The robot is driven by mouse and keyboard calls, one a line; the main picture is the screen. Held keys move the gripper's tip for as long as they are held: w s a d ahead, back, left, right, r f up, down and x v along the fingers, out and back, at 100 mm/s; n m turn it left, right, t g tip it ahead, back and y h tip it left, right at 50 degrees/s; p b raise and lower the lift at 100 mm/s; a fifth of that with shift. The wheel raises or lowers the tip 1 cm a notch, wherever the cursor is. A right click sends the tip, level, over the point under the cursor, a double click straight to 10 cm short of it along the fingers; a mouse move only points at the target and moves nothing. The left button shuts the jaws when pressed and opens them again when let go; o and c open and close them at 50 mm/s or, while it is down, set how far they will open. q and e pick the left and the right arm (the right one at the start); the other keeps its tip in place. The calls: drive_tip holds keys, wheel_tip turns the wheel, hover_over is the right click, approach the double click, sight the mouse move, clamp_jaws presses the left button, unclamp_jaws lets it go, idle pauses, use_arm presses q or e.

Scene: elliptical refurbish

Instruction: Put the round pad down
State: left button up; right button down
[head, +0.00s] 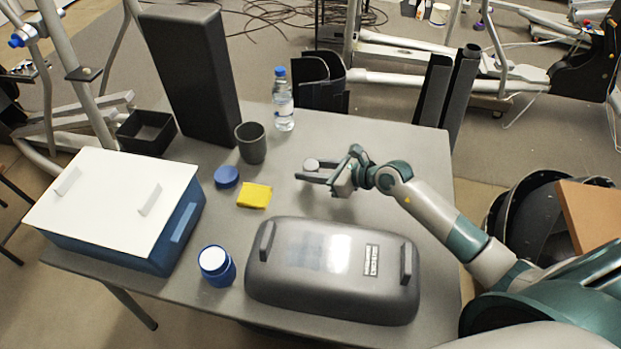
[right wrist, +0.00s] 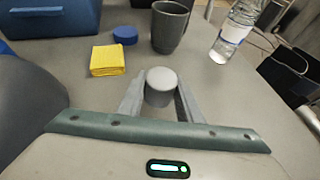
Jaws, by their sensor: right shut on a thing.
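The round pad (head: 311,164) is a small pale grey disc at the tips of my right gripper (head: 318,172). The right wrist view shows the pad (right wrist: 161,86) between the two grey fingers of the right gripper (right wrist: 160,98), which is shut on it. The pad is over the grey table (head: 310,200), right of the yellow sponge and near the cup. I cannot tell whether its underside touches the table. My left gripper is not in view.
A grey lidded case (head: 335,270) lies in front, with a blue jar (head: 217,266) and blue box (head: 180,232) left. Table right of the bottle is clear.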

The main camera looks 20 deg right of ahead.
sight(311, 186)
drive_tip(key=shift+f, duration=0.65)
wheel_tip(311, 186, down, 3)
drive_tip(key=shift+r, duration=0.2)
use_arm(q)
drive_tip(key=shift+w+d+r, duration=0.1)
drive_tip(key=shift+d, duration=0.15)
use_arm(e)
drive_tip(key=shift+f, duration=0.15)
drive_tip(key=c, duration=1.3)
unclamp_jaws()
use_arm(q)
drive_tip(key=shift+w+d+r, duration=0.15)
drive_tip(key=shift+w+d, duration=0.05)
use_arm(e)
drive_tip(key=shift+o, duration=0.2)
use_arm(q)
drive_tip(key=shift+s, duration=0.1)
